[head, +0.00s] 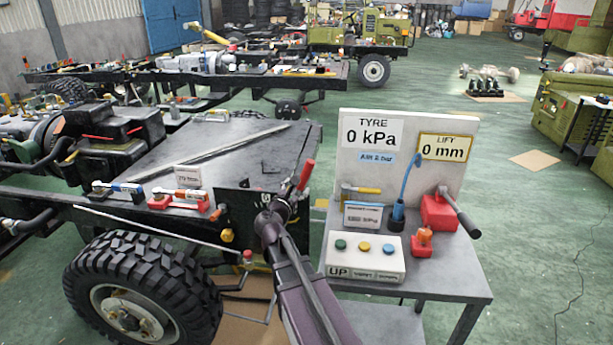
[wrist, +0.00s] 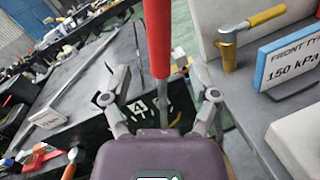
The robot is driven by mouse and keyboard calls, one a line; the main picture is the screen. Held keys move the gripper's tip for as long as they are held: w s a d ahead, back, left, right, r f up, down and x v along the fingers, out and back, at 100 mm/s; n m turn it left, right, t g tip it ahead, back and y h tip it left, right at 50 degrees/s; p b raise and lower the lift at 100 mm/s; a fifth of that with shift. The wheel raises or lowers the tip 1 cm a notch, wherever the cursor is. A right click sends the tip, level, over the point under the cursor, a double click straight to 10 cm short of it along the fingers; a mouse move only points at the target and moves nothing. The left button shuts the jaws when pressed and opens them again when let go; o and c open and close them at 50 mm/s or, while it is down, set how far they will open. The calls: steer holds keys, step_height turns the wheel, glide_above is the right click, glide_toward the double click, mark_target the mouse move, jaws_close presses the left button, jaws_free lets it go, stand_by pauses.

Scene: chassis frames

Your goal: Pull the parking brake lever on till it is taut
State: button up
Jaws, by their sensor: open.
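The parking brake lever has a red grip (head: 306,175) and stands up at the right end of the dark chassis frame, leaning slightly right. In the wrist view the red grip (wrist: 158,40) runs down from the top edge, with its thin grey shaft below it. My gripper (head: 284,196) is right by the lever, at its lower part. In the wrist view my gripper (wrist: 160,76) is open, one finger on each side of the lever, with gaps visible. The lever's base is hidden behind my gripper.
A grey bench (head: 455,284) stands close on the right with a gauge board (head: 450,190), a button box (head: 365,262) and a red tool with a black handle (head: 438,212). A tyre (head: 140,290) is at lower left.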

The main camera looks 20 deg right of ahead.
mark_target(304, 177)
steer(key=x, duration=0.7)
steer(key=shift+w+d, duration=0.2)
steer(key=shift+d, duration=0.05)
steer(key=shift+c, duration=0.2)
jaws_close()
